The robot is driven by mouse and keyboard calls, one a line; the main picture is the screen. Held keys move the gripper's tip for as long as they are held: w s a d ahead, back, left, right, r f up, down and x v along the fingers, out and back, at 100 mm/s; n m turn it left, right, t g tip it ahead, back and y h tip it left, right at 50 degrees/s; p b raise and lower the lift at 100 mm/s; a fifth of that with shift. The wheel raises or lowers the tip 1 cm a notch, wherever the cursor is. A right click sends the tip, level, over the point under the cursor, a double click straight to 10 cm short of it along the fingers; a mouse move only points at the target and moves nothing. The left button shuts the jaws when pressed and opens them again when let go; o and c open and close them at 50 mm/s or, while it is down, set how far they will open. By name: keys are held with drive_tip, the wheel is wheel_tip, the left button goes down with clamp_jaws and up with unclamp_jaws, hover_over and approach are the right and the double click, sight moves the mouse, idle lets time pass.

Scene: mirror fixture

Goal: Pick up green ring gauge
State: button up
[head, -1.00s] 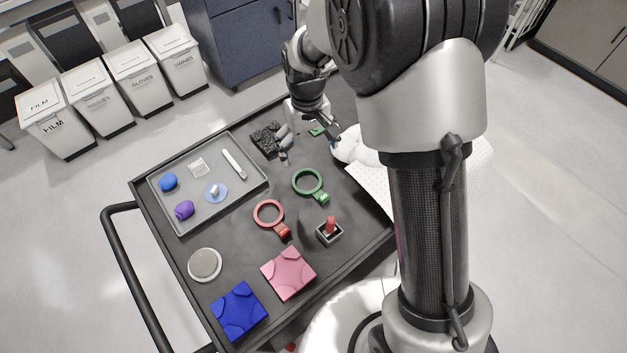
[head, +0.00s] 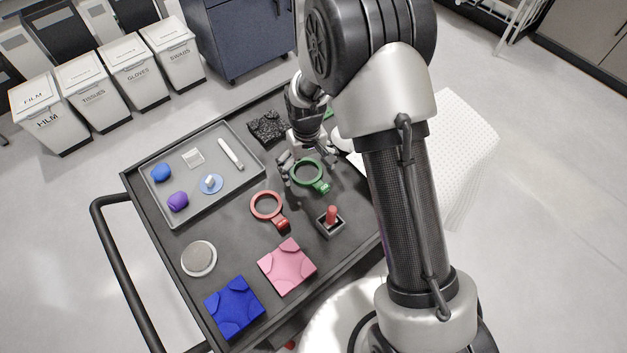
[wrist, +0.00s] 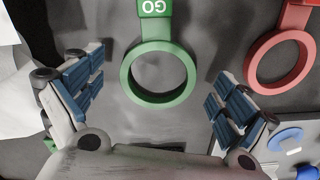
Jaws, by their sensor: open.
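The green ring gauge (head: 321,187) lies flat on the dark cart top, right of the grey tray. In the wrist view its ring (wrist: 131,78) and its handle marked "GO" show whole up to the top edge. My gripper (head: 298,165) is at the ring's far side in the head view. In the wrist view the open jaws (wrist: 160,90) stand to either side of the ring, with nothing between the pads touching it. Whether the fingertips are level with the ring I cannot tell.
A red ring gauge (head: 281,222) lies close to the left of the green one. A small box with a red peg (head: 332,214) stands nearby. A grey tray (head: 180,219) holds several small items. A black textured block (head: 267,127) and white cloth (head: 441,137) lie behind and right.

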drive_tip(key=shift+f, duration=0.45)
drive_tip(key=shift+r, duration=0.1)
drive_tip(key=shift+c, duration=0.6)
drive_tip(key=c, duration=1.1)
